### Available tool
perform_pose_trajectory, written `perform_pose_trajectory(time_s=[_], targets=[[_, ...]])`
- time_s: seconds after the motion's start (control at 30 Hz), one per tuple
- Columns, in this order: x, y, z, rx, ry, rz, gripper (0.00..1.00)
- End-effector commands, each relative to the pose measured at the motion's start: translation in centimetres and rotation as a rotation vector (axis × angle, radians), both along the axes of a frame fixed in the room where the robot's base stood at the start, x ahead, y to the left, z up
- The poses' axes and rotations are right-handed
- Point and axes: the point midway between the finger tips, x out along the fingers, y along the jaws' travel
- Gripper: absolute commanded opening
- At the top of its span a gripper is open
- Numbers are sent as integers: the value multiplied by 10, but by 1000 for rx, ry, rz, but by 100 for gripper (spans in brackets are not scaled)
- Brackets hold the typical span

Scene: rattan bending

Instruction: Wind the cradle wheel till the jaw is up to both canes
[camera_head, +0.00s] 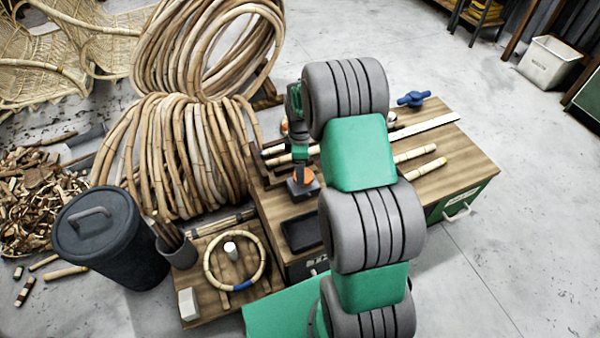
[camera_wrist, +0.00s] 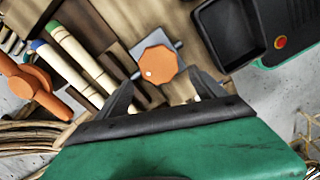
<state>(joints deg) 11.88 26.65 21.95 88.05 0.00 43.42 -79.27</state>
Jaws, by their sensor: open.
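The orange eight-sided wheel (camera_wrist: 159,63) with a white dot sits on a grey block in the wrist view; it shows as a small orange patch in the head view (camera_head: 311,187). I take it as the cradle wheel. Two pale canes (camera_wrist: 78,55), one blue-ended and one green-ended, lie side by side left of it. They run under my arm in the head view (camera_head: 277,150). Whether a jaw touches them I cannot tell. My gripper (camera_wrist: 160,84) is open, its dark fingers spread just short of the wheel, with nothing visibly held.
A black tray (camera_wrist: 222,35) lies right of the wheel, beside a green housing with a red button (camera_wrist: 280,42). An orange handle (camera_wrist: 32,85) stands left of the canes. A blue knob (camera_head: 413,99) and more cane pieces (camera_head: 415,154) are on the bench's right.

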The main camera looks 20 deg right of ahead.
Motion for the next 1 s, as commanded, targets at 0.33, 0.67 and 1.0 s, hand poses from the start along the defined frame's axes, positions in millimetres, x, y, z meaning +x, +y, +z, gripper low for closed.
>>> perform_pose_trajectory(time_s=[0.33, 0.67, 1.0], targets=[[0, 0, -37, 0, -1, -1, 79], [0, 0, -36, 0, -1, -2, 65], [0, 0, -36, 0, -1, -2, 37]])
